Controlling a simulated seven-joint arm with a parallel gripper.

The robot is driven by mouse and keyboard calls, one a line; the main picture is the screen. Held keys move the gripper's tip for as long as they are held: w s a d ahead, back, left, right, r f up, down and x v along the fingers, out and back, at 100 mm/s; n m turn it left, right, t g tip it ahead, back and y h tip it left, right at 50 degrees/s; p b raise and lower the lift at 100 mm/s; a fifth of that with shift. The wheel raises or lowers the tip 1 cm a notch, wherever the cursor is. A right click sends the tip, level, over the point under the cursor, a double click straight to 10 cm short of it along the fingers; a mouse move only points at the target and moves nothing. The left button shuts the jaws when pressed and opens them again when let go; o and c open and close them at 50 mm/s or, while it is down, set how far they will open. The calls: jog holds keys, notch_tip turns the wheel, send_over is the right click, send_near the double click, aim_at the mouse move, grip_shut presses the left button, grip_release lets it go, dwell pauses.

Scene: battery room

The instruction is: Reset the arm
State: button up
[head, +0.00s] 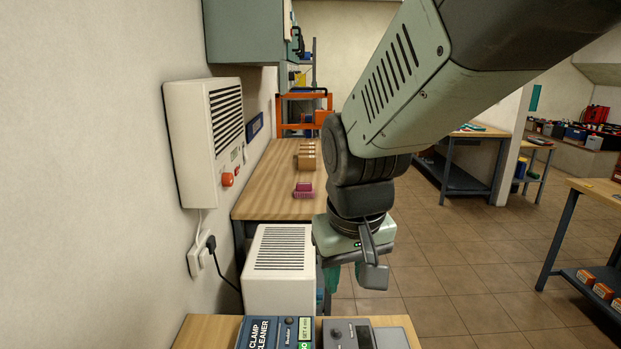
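My arm reaches down from the upper right of the head view. My gripper (345,274) hangs at the wrist, pointing down, just right of a white vented box.
A white vented box (280,262) stands behind a near bench (200,332) holding a clamp cleaner (275,333) and a grey device (350,335). A wall unit with a red knob (207,135) is left. A wooden bench (262,190) holds pink and brown boxes. Tiled floor (450,270) is open at right.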

jog(key=s+d+r+m+t, duration=0.1)
jog(key=s+d+r, duration=0.2)
jog(key=s, duration=0.3)
jog(key=s+d+r+m+t, duration=0.1)
jog(key=s+d+r, duration=0.2)
jog(key=s+r, duration=0.2)
jog(key=shift+s+m+t, duration=0.3)
jog(key=shift+s+t, duration=0.1)
jog(key=shift+s, duration=0.5)
jog(key=shift+r, duration=0.15)
